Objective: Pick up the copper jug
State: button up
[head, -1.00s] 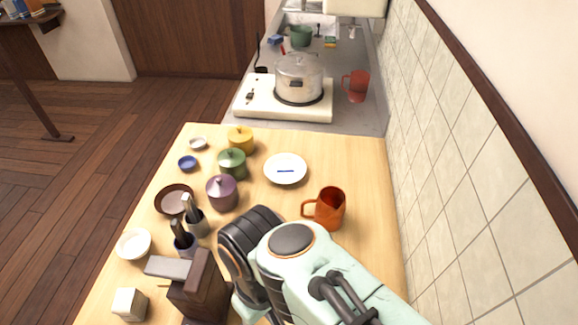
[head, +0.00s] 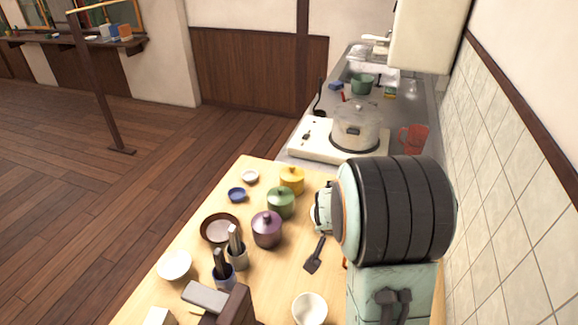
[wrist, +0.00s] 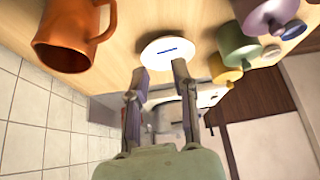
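The copper jug (wrist: 85,30) is an orange-brown jug with a handle, at the upper left of the wrist view. In the head view my arm hides nearly all of it; only a small orange sliver shows beside the arm. My gripper (wrist: 160,72) is open and empty in the wrist view, its two fingers spread apart. The jug lies off to the left of the fingers, not between them. A white plate (wrist: 165,58) with a blue mark shows just past the fingertips. My fingers cannot be made out in the head view.
Purple (head: 267,230), green (head: 281,203) and yellow (head: 292,180) lidded pots stand on the table. A dark spatula-shaped thing (head: 313,264) and a white cup (head: 310,309) are near my arm. A red jug (head: 413,138) stands by the stove pot (head: 355,127). A tiled wall (head: 490,200) borders the right.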

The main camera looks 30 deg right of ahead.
jog(key=shift+m+g, duration=0.5)
jog(key=shift+g, duration=0.4)
jog(key=d+f, duration=0.1)
jog(key=f, duration=0.3)
jog(key=s+d+f, duration=0.1)
jog(key=d+f, duration=0.1)
jog(key=f, duration=0.2)
jog(key=s+d+f, duration=0.1)
jog(key=f, duration=0.3)
jog(key=shift+d+f, duration=0.1)
jog(key=shift+d, duration=0.25)
grip_shut()
